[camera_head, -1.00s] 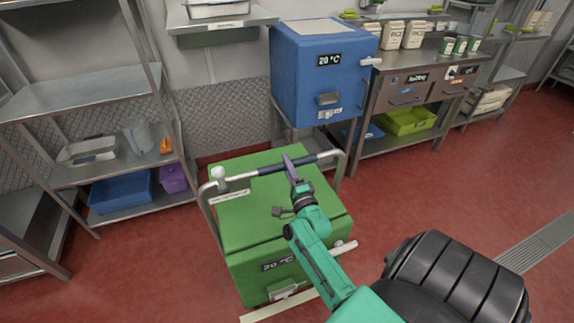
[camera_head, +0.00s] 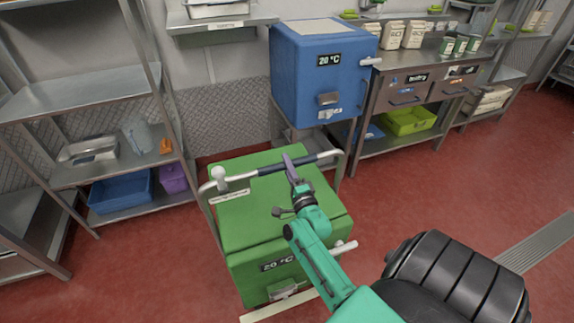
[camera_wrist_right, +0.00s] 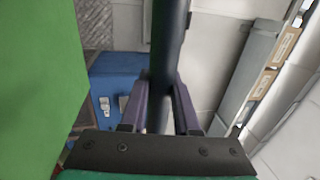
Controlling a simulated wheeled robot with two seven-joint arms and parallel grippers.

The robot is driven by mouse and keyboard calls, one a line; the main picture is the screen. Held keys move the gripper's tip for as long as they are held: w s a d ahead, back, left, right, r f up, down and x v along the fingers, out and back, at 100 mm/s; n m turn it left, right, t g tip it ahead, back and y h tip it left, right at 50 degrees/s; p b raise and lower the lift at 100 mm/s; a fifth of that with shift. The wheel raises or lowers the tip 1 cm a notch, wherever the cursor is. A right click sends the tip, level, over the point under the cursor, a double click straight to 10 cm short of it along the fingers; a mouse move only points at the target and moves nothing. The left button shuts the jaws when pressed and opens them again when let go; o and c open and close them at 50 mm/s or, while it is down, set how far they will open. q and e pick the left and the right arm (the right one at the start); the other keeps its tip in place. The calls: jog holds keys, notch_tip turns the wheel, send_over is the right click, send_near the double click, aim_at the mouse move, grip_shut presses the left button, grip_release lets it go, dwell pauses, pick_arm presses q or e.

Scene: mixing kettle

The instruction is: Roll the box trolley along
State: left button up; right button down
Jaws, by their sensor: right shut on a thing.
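The box trolley (camera_head: 240,221) is a green box marked 20 °C with a metal push handle across its top. It stands on the red floor in the middle of the head view. My right gripper (camera_head: 290,161) is shut on the dark grip sleeve of the handle (camera_head: 273,168). In the right wrist view, the purple fingers (camera_wrist_right: 162,105) sit on either side of the dark bar (camera_wrist_right: 168,40), with the green box side (camera_wrist_right: 38,80) at the left. My left gripper is not in view.
A blue 20 °C box (camera_head: 318,75) stands on a stand behind the trolley. A steel shelf rack (camera_head: 80,95) is at the left. A steel counter with drawers (camera_head: 415,78) is at the back right. Red floor (camera_head: 470,180) is open to the right.

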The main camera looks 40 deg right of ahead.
jog(key=shift+f, duration=0.1)
jog(key=shift+w+d+b, duration=0.15)
jog(key=shift+w+b, duration=0.2)
jog(key=shift+w, duration=0.05)
jog(key=w, duration=0.1)
jog(key=w+d, duration=0.1)
jog(key=w, duration=0.1)
jog(key=shift+f+b, duration=0.15)
jog(key=shift+b, duration=0.2)
jog(key=c, duration=0.9)
grip_release()
jog(key=shift+s, duration=0.15)
jog(key=shift+o, duration=1.2)
jog(key=shift+s+a+r, duration=0.1)
jog(key=shift+s+r, duration=0.05)
jog(key=shift+r, duration=0.15)
jog(key=shift+f, duration=0.1)
